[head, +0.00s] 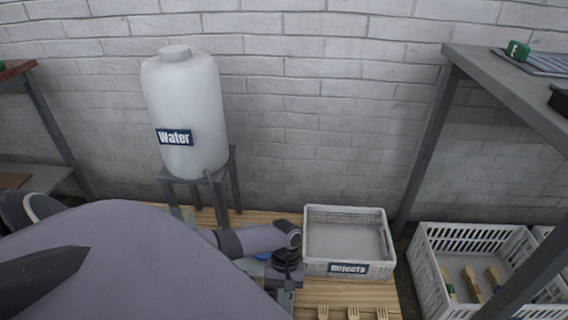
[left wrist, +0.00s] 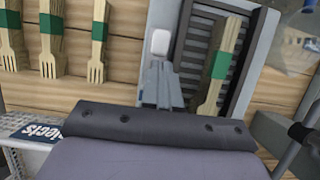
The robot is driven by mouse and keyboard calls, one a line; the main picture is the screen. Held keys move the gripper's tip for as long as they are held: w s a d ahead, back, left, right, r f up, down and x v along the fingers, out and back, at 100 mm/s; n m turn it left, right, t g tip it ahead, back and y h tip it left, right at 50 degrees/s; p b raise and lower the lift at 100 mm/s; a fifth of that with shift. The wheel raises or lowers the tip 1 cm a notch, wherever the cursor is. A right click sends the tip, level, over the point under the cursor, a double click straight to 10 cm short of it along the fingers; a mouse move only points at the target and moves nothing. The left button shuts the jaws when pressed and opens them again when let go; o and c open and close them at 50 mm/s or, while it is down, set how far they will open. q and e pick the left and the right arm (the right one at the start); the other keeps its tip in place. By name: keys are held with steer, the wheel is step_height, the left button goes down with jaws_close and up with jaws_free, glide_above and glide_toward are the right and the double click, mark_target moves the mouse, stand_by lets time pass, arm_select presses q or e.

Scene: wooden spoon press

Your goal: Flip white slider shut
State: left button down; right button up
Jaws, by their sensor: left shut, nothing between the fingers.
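The white slider (left wrist: 160,42) is a small, rounded white block on a grey metal strip beside a dark slotted tray in the left wrist view. My left gripper (left wrist: 160,82) has its fingers together with nothing between them. Its tips lie just below the white slider in that picture; I cannot tell whether they touch it. In the head view my left gripper (head: 285,272) points down at the bench left of the rejects crate, and the slider is hidden there by my arm. My right gripper does not show.
The rejects crate (head: 349,268) stands right of my gripper. A water tank (head: 186,110) stands behind. Another crate (head: 470,232) is farther right.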

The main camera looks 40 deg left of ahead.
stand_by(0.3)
arm_select(q)
steer(key=shift+s+d+r+p, duration=0.1)
steer(key=shift+s+d+p, duration=0.05)
steer(key=shift+p, duration=0.2)
steer(key=s+d+p, duration=0.1)
steer(key=p, duration=0.1)
steer(key=s+d+p, duration=0.1)
steer(key=p, duration=0.1)
steer(key=shift+s+d+r, duration=0.15)
steer(key=shift+s, duration=0.25)
steer(key=shift+s+d+p, duration=0.3)
steer(key=shift+s+p, duration=0.05)
steer(key=shift+s, duration=0.05)
steer(key=shift+f, duration=0.3)
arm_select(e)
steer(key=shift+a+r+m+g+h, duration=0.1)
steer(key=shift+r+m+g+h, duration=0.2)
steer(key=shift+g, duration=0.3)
